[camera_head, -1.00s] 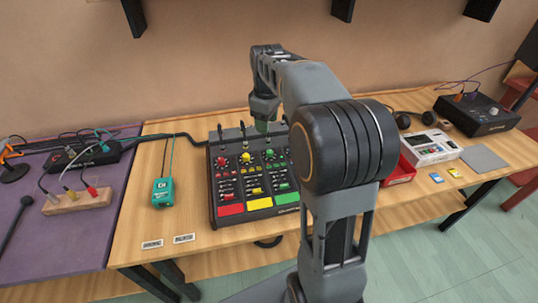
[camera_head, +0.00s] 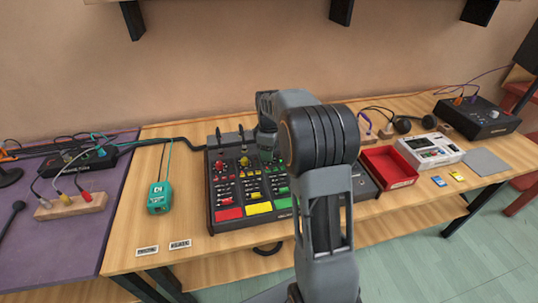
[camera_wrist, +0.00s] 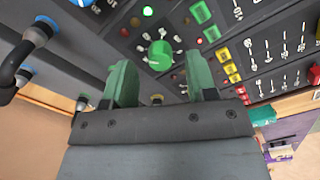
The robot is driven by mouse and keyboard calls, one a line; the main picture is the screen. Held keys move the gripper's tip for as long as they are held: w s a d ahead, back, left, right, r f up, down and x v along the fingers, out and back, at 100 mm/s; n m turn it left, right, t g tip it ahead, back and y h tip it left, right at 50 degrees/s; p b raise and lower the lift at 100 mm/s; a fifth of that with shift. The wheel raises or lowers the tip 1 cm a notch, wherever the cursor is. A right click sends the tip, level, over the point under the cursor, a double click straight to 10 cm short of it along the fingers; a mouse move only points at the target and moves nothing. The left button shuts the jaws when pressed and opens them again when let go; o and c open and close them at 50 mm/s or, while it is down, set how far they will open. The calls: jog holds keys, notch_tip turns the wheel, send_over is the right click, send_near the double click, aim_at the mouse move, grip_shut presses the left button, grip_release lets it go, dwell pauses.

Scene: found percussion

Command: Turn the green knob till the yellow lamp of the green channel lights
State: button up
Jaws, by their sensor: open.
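The mixer (camera_head: 212,190) stands on the wooden table with red, yellow and green channels side by side. In the wrist view the round green knob (camera_wrist: 160,55) sits on the dark panel, a little beyond my fingertips and roughly between them. My gripper (camera_wrist: 160,76) is open, with green pads on either side and nothing held. In the head view my gripper (camera_head: 268,152) is over the green channel and hides the green knob. Small lamps show near the knob: an amber one (camera_wrist: 125,32), a dark red one (camera_wrist: 135,22) and a bright red one (camera_wrist: 200,40). I cannot tell whether the amber one is lit.
A teal box (camera_head: 160,197) stands left of the mixer. A red tray (camera_head: 390,166) and a white device (camera_head: 430,149) are to its right. Upright black jacks with cables line the mixer's back edge. In the wrist view blue-ringed plugs (camera_wrist: 36,36) are close at the left.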

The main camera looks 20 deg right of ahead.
jog(key=shift+f, duration=0.85)
jog(key=shift+c, duration=0.3)
jog(key=c, duration=0.9)
jog(key=shift+o, duration=0.2)
jog(key=shift+m, duration=0.3)
jog(key=shift+m+p, duration=0.9)
jog(key=shift+m, duration=1.7)
jog(key=o, duration=0.9)
